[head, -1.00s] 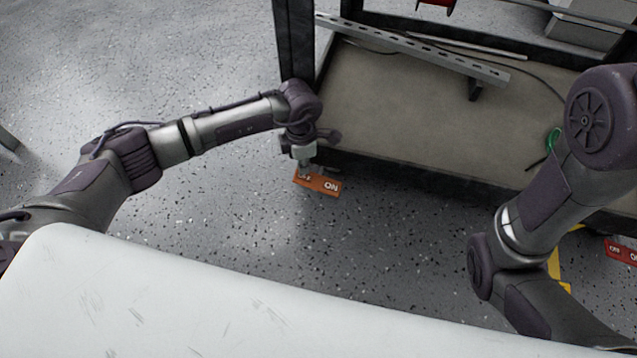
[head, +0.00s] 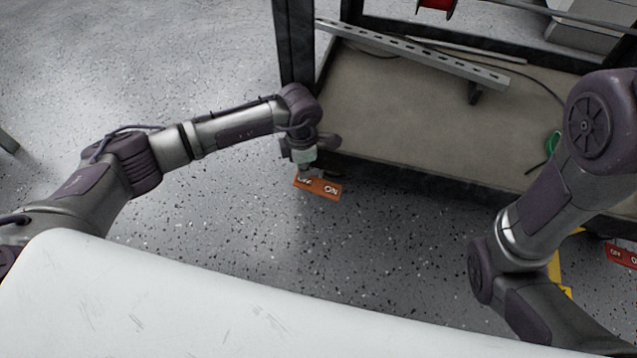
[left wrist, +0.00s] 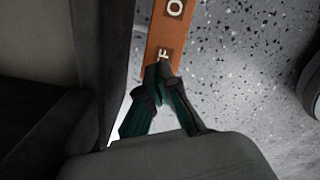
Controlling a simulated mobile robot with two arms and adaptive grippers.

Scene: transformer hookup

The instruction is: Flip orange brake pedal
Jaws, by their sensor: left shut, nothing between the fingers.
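The orange brake pedal (head: 318,188) lies low by the cart's front left corner, marked OFF on its left and ON on its right. In the left wrist view the orange pedal (left wrist: 170,32) runs up from the fingertips, with part of its lettering showing. My left gripper (head: 306,172) is over the OFF end. Its fingertips (left wrist: 160,72) are together with nothing between them, and they overlap the pedal's near end; I cannot tell if they touch it. My right gripper is out of view.
The cart's grey shelf (head: 420,130) and dark frame stand right behind the pedal. A red pedal (head: 622,256) shows at the right edge, near a yellow part (head: 560,280). A white surface (head: 200,310) fills the front. Speckled floor is free left of the cart.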

